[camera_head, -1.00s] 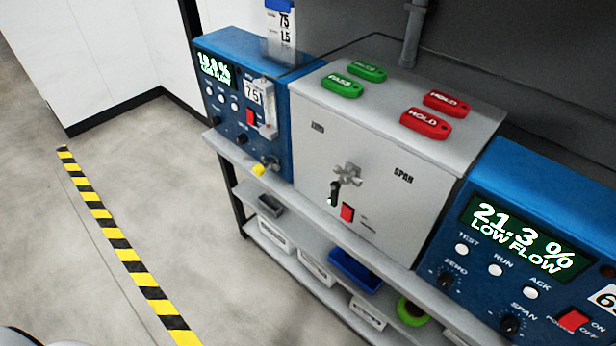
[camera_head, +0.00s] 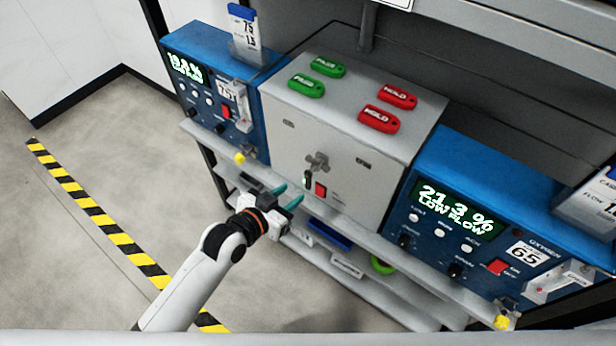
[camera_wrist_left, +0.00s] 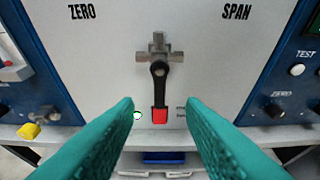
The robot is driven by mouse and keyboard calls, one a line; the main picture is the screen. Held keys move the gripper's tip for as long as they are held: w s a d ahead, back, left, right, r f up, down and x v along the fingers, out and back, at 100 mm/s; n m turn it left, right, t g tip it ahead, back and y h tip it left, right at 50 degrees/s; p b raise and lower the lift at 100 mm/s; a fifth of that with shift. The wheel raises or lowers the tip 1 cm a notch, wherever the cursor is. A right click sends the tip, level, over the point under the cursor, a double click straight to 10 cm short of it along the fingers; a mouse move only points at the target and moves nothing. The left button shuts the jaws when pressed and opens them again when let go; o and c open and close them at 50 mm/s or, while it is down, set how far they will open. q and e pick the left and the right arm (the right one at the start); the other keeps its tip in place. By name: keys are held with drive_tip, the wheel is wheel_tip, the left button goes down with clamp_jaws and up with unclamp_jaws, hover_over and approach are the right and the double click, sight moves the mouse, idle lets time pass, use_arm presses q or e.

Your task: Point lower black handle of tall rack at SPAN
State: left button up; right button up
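The grey valve box (camera_head: 345,165) of the rack has a metal cross-shaped valve (camera_head: 317,161) with a black handle (camera_head: 307,179) on its front. In the left wrist view the black handle (camera_wrist_left: 159,82) hangs straight down from the valve (camera_wrist_left: 159,50), between the printed words ZERO (camera_wrist_left: 81,12) at upper left and SPAN (camera_wrist_left: 237,12) at upper right. My left gripper (camera_head: 288,194) is open and empty, its teal fingers toward the panel, below and in front of the handle. The fingers (camera_wrist_left: 159,105) appear either side of the handle, apart from it. My right gripper is out of view.
Blue analysers stand left (camera_head: 215,100) and right (camera_head: 465,215) of the box. Green PASS tags (camera_head: 307,86) and red HOLD tags (camera_head: 380,119) lie on top. Shelves below hold trays; open floor lies left.

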sight(307, 182)
use_arm(q)
drive_tip(key=x, duration=0.9)
drive_tip(key=shift+r+p, duration=0.1)
drive_tip(key=shift+p, duration=0.2)
clamp_jaws()
